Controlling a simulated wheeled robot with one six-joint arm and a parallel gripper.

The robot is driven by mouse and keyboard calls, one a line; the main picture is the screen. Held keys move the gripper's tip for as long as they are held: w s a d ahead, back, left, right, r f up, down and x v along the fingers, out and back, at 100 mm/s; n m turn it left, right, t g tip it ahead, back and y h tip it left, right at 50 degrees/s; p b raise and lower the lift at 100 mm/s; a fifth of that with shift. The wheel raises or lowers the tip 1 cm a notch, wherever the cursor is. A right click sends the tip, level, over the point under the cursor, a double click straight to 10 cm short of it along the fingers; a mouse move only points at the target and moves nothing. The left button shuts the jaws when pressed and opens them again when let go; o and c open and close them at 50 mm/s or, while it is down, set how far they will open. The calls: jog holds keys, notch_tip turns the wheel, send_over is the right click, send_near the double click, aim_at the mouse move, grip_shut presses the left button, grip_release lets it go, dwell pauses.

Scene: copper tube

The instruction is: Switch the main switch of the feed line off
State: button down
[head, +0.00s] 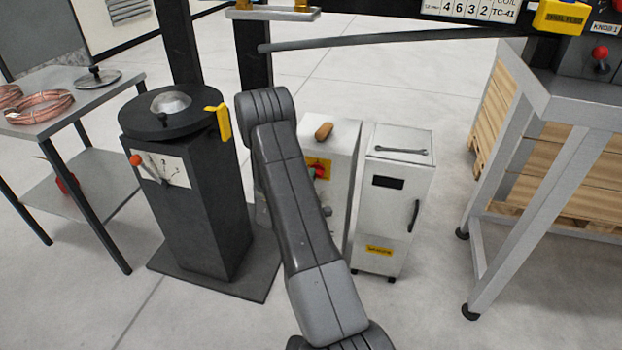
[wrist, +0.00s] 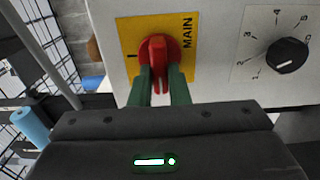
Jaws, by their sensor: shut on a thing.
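The main switch is a red rotary knob (wrist: 157,48) on a yellow plate (wrist: 128,36) marked "MAIN", with an "I" mark at the plate's left in the wrist view. Its handle bar runs up and down in that view. My gripper (wrist: 159,76) has its two green fingers closed on either side of the bar. In the head view the red knob (head: 320,172) shows just right of my arm, on the front of a pale cabinet (head: 343,150). My arm hides most of the gripper there.
A black dial (wrist: 287,55) with numbers sits beside the switch. A white unit (head: 397,200) stands close right of the cabinet. A dark pedestal (head: 200,200) with a gauge and orange-knobbed lever stands left. A metal-framed table (head: 575,105) is at right.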

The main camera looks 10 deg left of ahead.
jog(key=c, duration=1.4)
grip_release()
jog(key=s, duration=0.9)
jog(key=s+p, duration=0.1)
jog(key=s, duration=0.4)
jog(key=shift+a, duration=0.25)
jog(key=shift+w, duration=0.1)
jog(key=w, duration=0.9)
jog(key=w+b, duration=0.1)
jog(key=w, duration=0.3)
jog(key=shift+w+d, duration=0.25)
jog(key=shift+w, duration=0.15)
